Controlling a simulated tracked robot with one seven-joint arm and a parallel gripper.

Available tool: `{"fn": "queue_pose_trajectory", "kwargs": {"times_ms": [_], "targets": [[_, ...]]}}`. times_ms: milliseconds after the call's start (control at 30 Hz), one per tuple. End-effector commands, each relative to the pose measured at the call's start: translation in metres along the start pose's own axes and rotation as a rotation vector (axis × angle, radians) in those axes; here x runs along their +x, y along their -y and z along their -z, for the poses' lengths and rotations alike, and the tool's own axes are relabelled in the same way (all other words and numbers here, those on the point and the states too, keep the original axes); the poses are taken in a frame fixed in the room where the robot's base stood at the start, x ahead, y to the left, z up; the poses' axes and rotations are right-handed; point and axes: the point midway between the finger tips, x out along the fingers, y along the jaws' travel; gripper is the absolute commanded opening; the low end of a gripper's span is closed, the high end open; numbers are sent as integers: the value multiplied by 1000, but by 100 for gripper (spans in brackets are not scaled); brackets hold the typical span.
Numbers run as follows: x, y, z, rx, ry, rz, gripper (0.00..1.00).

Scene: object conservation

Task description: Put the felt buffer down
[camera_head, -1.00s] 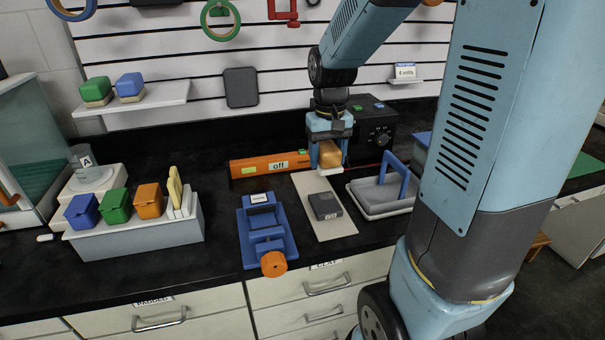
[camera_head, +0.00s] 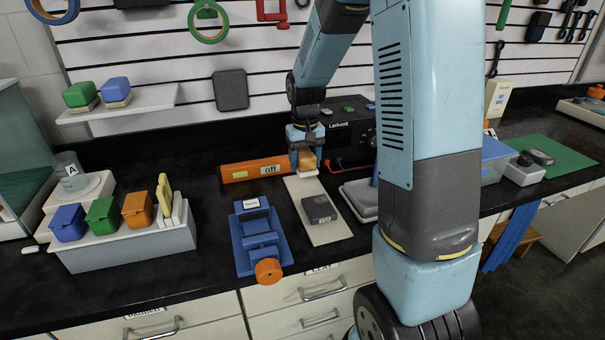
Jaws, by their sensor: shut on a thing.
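My gripper (camera_head: 306,158) is shut on a small block with an orange-tan top and a pale underside, which looks like the felt buffer (camera_head: 307,161). A dark grey labelled block (camera_head: 319,209) lies on the mat nearer to me. My fingers partly hide the held block.
An orange bar marked "off" (camera_head: 240,174) lies left of the gripper. A blue clamp fixture (camera_head: 248,230) stands left of the mat. A grey tray (camera_head: 358,205) is to the right, partly behind my arm. A black box with knobs (camera_head: 345,135) stands behind.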

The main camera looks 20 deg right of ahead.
Motion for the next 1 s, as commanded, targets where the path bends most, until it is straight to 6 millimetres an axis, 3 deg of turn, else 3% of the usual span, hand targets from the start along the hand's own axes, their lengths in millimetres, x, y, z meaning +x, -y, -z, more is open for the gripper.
{"fn": "queue_pose_trajectory", "kwargs": {"times_ms": [200, 467, 667, 1000], "targets": [[20, 0, 16, 0, 1, 0, 12], [31, 0, 25, 0, 0, 0, 12], [56, 0, 24, 0, 1, 0, 12], [60, 0, 24, 0, -1, 0, 12]]}}
